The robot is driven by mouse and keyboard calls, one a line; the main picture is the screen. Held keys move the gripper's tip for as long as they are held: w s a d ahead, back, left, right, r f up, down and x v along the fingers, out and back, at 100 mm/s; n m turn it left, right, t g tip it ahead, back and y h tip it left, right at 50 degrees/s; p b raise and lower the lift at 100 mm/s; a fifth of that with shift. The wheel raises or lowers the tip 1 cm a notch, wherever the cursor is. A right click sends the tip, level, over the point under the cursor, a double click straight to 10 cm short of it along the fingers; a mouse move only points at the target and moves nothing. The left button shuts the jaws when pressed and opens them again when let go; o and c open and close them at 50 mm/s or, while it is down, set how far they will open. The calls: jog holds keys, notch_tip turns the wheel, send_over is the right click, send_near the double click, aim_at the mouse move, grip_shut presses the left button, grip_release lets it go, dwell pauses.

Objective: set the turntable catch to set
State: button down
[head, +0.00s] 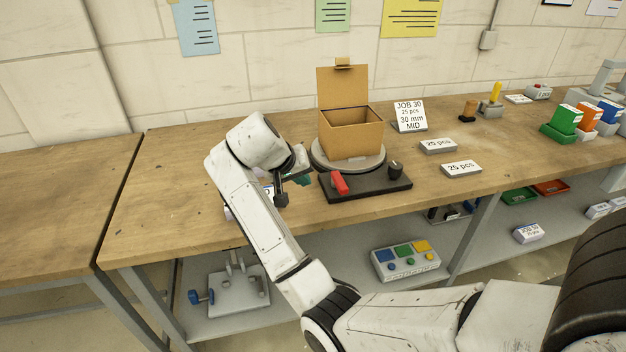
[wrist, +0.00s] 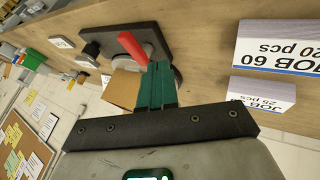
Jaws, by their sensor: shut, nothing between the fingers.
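The turntable (head: 374,166) is a grey disc on a black base plate (head: 372,187), with an open cardboard box (head: 352,138) on it. A red lever (head: 339,183), which looks like the catch, sits at the left front of the plate. It also shows in the wrist view (wrist: 131,46), rising just beyond my fingertips. My gripper (head: 303,179) is left of the lever, its green fingers partly hidden by my wrist. In the wrist view its fingers (wrist: 157,68) are together and empty. They overlap the lever's lower end in the picture; I cannot tell whether they touch.
A black knob (head: 395,168) stands on the plate's right side. Grey "25 pcs" blocks (head: 461,168) and a JOB 30 card (head: 410,115) are to the right. In the wrist view, a JOB 60 stack (wrist: 280,46) lies near my gripper. The bench's left part is bare.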

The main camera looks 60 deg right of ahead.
aim_at(339, 182)
jog(key=x, duration=0.8)
jog(key=shift+s+f+p, duration=0.1)
jog(key=shift+p, duration=0.25)
jog(key=shift+s+d+f+p, duration=0.1)
jog(key=shift+s+d+p, duration=0.4)
jog(key=shift+s+d, duration=0.65)
jog(key=shift+s+d+f, duration=0.1)
jog(key=shift+s+d, duration=0.25)
